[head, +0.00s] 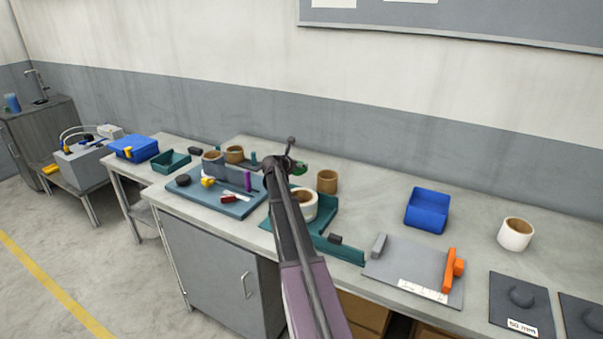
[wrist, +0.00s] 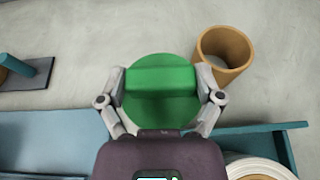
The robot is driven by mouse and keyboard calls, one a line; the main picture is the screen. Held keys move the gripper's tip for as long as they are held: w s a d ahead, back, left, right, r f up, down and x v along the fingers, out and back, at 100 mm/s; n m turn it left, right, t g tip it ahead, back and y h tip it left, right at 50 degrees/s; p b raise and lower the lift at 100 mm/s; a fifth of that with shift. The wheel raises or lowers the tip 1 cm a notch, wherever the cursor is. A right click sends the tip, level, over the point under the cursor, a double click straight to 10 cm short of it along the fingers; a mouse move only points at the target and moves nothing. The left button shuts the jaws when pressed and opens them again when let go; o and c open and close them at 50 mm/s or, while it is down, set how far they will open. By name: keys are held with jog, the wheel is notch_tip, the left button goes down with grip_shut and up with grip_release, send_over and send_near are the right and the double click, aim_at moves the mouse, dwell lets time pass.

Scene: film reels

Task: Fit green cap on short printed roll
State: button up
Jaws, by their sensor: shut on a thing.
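My gripper (wrist: 162,92) is shut on the green cap (wrist: 160,78), with one finger on each side of it. A white roll (head: 309,208) sits by the teal fixture, partly behind my arm. No print shows clearly, so I cannot tell which roll is the short printed one.
Left of my arm, a blue-grey tray (head: 228,208) holds small items, with brown rolls (head: 235,155) behind it. A teal fixture (head: 345,254) lies in front. At right are a blue bin (head: 427,212), a grey board (head: 395,268) and another white roll (head: 514,238).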

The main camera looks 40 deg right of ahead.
jog(key=s+a+r+m+g+p, duration=0.2)
jog(key=s+a, duration=0.2)
jog(key=s, duration=0.2)
jog(key=s+a+r+m+g+h+p, duration=0.1)
jog(key=s+a+r+m+g+p, duration=0.1)
jog(key=s, duration=0.5)
jog(key=a+r+g, duration=0.1)
jog(key=a, duration=0.1)
jog(key=shift+s+a+p, duration=0.15)
jog(key=shift+a+p, duration=0.2)
jog(key=shift+f+b, duration=2.85)
jog(key=shift+b, duration=0.05)
jog(key=shift+f+b, duration=0.55)
jog(key=shift+b, duration=0.05)
jog(key=o, duration=0.9)
jog(key=shift+c, duration=0.2)
jog(key=p+v, duration=0.4)
jog(key=v, duration=0.7)
